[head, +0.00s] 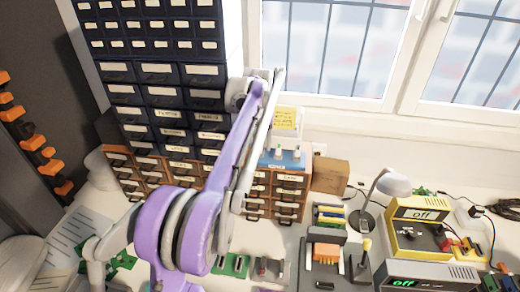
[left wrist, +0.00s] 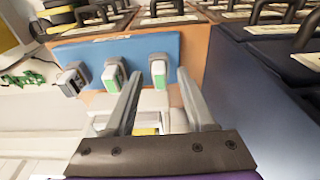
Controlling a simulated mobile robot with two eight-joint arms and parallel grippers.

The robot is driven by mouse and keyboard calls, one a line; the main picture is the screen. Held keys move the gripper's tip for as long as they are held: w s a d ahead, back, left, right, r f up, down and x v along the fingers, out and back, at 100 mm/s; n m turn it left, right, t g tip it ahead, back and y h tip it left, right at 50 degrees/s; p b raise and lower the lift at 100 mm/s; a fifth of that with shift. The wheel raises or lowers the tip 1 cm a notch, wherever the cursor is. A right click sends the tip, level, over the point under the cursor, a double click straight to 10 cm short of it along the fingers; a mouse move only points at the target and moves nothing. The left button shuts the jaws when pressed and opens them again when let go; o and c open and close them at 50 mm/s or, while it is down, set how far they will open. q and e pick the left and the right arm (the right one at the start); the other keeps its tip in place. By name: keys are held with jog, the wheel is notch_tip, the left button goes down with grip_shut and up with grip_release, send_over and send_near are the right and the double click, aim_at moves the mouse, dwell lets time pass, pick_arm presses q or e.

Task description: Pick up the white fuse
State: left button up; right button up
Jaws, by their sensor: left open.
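In the left wrist view, upright fuse-like pieces stand in a row on a blue mat (left wrist: 135,47). Two are whitish with green faces, a middle one (left wrist: 115,76) and a right one (left wrist: 158,73); the left one (left wrist: 72,80) is greyer and darker. I cannot tell which is the white fuse. My left gripper (left wrist: 158,78) is open and empty, its fingertips on either side of the right piece in the picture; contact cannot be told. In the head view, small white pieces (head: 278,151) show on the blue mat (head: 291,162), beside my purple arm. My left fingers are not clear there.
The mat lies on a brown drawer unit (head: 289,190). A tall dark drawer cabinet (head: 160,72) rises beside it. A clear holder with a yellow note (head: 284,117) stands behind. A cardboard box (head: 330,176), lamp (head: 394,184) and yellow meter (head: 418,230) are to the right.

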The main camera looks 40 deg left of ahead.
pick_arm(q)
jog(key=shift+f, duration=0.15)
jog(key=shift+c, duration=0.2)
grip_shut()
dwell(1.2)
